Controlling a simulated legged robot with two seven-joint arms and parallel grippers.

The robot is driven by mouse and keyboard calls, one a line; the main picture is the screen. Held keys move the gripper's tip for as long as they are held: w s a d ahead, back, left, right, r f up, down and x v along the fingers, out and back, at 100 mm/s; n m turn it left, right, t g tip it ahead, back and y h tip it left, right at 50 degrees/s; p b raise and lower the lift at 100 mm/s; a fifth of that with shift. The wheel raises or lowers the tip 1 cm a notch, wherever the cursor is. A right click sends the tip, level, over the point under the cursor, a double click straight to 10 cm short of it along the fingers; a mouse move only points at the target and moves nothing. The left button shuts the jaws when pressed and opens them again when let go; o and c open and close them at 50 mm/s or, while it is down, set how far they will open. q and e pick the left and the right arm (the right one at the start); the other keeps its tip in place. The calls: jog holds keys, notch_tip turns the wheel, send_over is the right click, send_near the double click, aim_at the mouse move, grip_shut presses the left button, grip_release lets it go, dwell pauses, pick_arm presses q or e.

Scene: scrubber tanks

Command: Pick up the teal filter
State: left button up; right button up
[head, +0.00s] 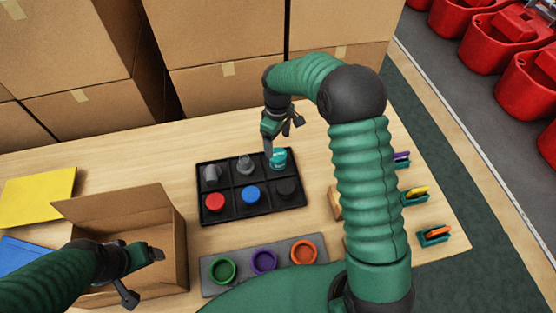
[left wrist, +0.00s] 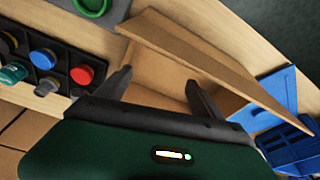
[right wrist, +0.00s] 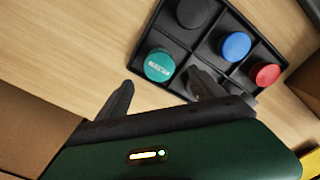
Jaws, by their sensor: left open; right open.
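The teal filter (head: 278,158) stands in the far right compartment of a black divided tray (head: 250,216). It also shows in the right wrist view (right wrist: 159,65) and at the left edge of the left wrist view (left wrist: 12,74). My right gripper (head: 268,148) is open, just left of and above the teal filter in the head view. In the right wrist view, the filter lies beyond and between its two fingers, with no contact visible. My left gripper (head: 150,262) is open and empty over the open cardboard box (head: 160,230).
The tray also holds red (head: 215,202), blue (head: 251,194), black (head: 286,188) and grey caps (head: 245,165). A grey plate (head: 207,274) with green, purple and orange rings lies in front. Clips (head: 414,196) sit at right. Cardboard boxes (head: 215,95) stand behind the table.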

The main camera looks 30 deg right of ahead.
aim_at(278, 154)
notch_tip(278, 154, down, 8)
jog(key=shift+f, duration=0.15)
jog(key=shift+d, duration=0.1)
jog(key=c, duration=1.4)
